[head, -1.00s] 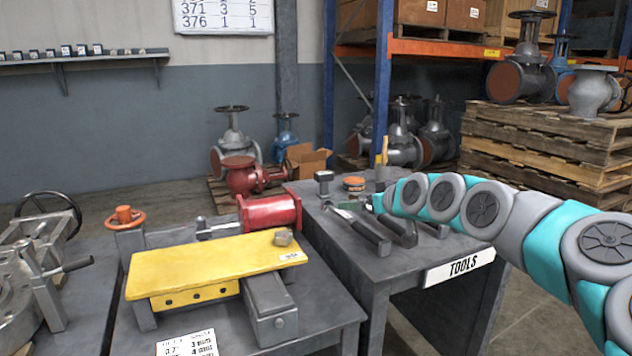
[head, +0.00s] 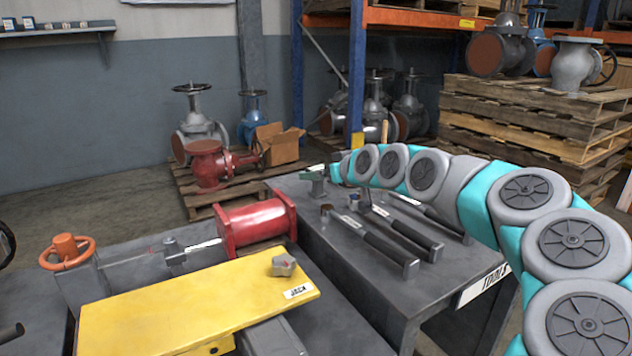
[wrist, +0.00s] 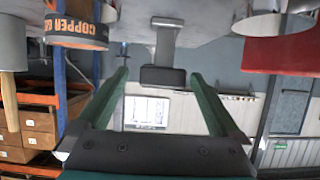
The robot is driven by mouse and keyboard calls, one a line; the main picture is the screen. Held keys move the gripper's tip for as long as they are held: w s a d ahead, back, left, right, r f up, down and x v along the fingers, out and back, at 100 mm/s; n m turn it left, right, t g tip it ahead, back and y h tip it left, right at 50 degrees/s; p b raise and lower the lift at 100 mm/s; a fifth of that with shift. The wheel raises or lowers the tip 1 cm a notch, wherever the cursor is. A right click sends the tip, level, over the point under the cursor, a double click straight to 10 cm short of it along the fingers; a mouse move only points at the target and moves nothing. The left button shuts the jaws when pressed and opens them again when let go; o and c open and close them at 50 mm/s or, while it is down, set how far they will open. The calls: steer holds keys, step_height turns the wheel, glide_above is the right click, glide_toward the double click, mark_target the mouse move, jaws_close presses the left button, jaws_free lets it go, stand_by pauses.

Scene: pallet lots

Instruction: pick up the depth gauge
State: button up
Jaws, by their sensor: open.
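The depth gauge cannot be told for sure by a label. A grey T-shaped tool (wrist: 165,48), with a wide flat end on the tabletop, a stem and a dark block, fits best. It appears upside down in the wrist view. My gripper (wrist: 159,74) is open, with its green fingers on either side of the dark block and visible gaps to both. In the head view my gripper (head: 322,172) is at the far left part of the tool table (head: 400,290), low over it.
Several dark-handled, tagged tools (head: 385,238) lie on the table in front of the gripper. A copper grease tin (wrist: 75,28) stands beside the T-shaped tool. A red cylinder (head: 255,225) and yellow jack plate (head: 200,305) occupy the left bench. Stacked pallets (head: 530,125) stand right.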

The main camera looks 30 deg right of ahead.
steer(key=p+x, duration=0.1)
steer(key=x, duration=0.4)
steer(key=shift+w+a+r, duration=0.1)
steer(key=shift+w+a, duration=0.05)
jaws_close()
stand_by(0.7)
